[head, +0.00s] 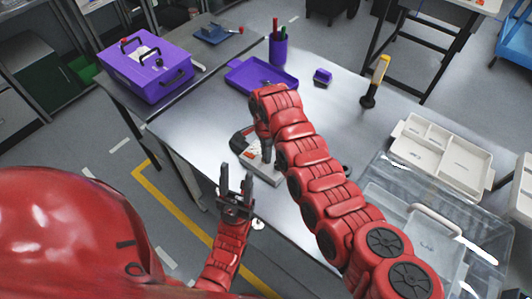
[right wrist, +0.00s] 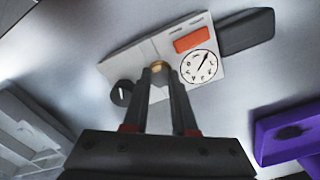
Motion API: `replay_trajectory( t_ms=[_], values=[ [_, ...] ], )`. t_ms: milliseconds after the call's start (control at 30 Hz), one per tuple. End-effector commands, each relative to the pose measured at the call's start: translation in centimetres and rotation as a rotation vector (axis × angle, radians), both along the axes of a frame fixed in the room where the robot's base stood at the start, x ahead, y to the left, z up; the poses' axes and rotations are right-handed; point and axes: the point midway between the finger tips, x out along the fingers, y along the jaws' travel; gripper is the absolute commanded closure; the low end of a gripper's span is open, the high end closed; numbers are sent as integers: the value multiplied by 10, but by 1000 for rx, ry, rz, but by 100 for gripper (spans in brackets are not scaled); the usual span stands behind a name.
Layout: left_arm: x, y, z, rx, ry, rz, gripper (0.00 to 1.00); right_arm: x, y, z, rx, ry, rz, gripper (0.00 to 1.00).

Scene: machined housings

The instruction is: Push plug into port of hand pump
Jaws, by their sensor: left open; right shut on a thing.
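The hand pump (head: 265,168) lies on the metal table, partly hidden behind my right arm in the head view. In the right wrist view the hand pump (right wrist: 149,57) shows a pale body with an orange label, a round dial, a black knob and a dark grip. My right gripper (right wrist: 160,72) is shut on a small brass-coloured plug (right wrist: 158,65) over the pump body's near edge. The fingertips hide most of the plug; I cannot tell whether it sits in the port. My left gripper (head: 236,182) is open and empty near the table's front edge, apart from the pump.
A purple tray (head: 245,84), a purple pen cup (head: 278,52) and a small purple block (head: 322,76) stand behind. A yellow-handled tool (head: 376,80) stands farther right. A white divided tray (head: 440,152) and a clear bin (head: 410,200) lie at the right. A purple toolbox (head: 147,72) is at left.

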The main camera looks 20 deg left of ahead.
Motion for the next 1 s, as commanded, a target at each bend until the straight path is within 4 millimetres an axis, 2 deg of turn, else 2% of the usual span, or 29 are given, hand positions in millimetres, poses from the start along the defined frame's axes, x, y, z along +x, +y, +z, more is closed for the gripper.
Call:
replay_trajectory(
  t_ms=[233,267,433,767,1000],
  values=[
    [0,0,-5,0,0,0,50,0,0,-4,0,0,0,100],
    [0,0,-4,0,0,0,50,0,0,-3,0,0,0,70],
    [0,0,-3,0,0,0,50,0,0,-3,0,0,0,40],
    [0,0,-5,0,0,0,50,0,0,-2,1,-1,0,40],
    [0,0,-17,0,0,0,50,1,0,23,3,-3,-1,40]
  ],
)
